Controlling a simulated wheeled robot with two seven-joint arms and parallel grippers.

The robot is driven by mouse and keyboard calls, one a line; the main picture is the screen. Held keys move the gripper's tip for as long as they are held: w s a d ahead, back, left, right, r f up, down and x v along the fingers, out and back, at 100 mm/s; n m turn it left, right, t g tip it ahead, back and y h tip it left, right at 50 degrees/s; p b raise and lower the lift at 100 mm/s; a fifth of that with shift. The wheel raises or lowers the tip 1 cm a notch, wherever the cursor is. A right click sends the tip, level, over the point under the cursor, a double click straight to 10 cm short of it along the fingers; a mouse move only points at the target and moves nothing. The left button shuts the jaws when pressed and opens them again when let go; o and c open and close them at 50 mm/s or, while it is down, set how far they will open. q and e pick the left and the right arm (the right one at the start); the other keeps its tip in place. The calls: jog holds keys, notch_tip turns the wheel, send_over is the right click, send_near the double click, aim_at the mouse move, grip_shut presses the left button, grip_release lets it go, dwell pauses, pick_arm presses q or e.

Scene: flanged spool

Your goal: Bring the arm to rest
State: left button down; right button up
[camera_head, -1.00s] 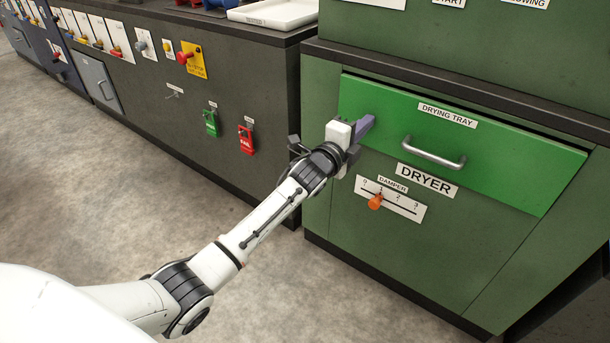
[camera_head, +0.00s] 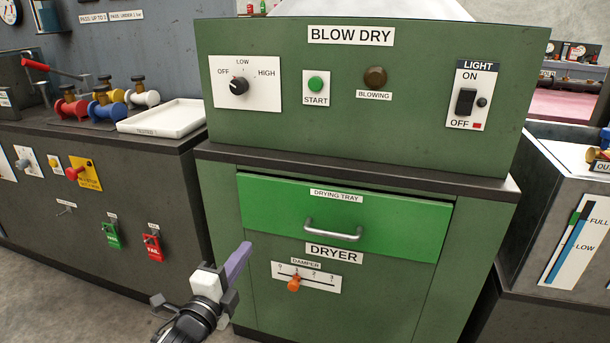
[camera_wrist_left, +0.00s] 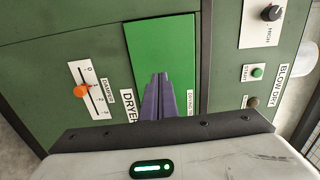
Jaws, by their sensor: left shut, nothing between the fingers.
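My left gripper (camera_head: 240,256) is shut and empty, its purple fingers pressed together in front of the dryer's lower left front. In the left wrist view the shut fingers (camera_wrist_left: 158,85) show against the green drying tray drawer (camera_wrist_left: 165,45). The drying tray drawer (camera_head: 270,215) is closed in the head view, with a metal handle (camera_head: 333,231). I cannot tell for certain whether the fingertips touch the dryer; they appear apart from it. My right gripper is out of view.
The damper slider (camera_head: 294,284) has an orange knob near 1. Above are the blow dry knob (camera_head: 239,86), green start button (camera_head: 316,84) and light switch (camera_head: 467,101). A white tray (camera_head: 165,117) and several spools stand on the left counter. Floor shows at the lower left.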

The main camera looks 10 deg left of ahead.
pick_arm(q)
jog(key=s+d+f+n+g, duration=0.3)
jog(key=s+f+n, duration=0.3)
jog(key=s, duration=0.4)
jog(key=s+d+f+n+g+h, duration=0.1)
jog(key=s+d+f+n+g, duration=0.15)
jog(key=s+f+n, duration=0.55)
jog(key=s+d+f+n+g, duration=0.2)
jog(key=s+f+n+g, duration=0.15)
jog(key=s, duration=0.95)
notch_tip(320, 180, up, 7)
jog(key=p, duration=1.3)
jog(key=shift+s+a+r+y, duration=0.15)
jog(key=shift+s+a+y, duration=0.1)
jog(key=shift+a+y, duration=0.05)
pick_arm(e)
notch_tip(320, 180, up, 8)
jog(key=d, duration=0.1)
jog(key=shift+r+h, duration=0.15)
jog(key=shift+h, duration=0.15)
pick_arm(q)
jog(key=shift+m, duration=0.25)
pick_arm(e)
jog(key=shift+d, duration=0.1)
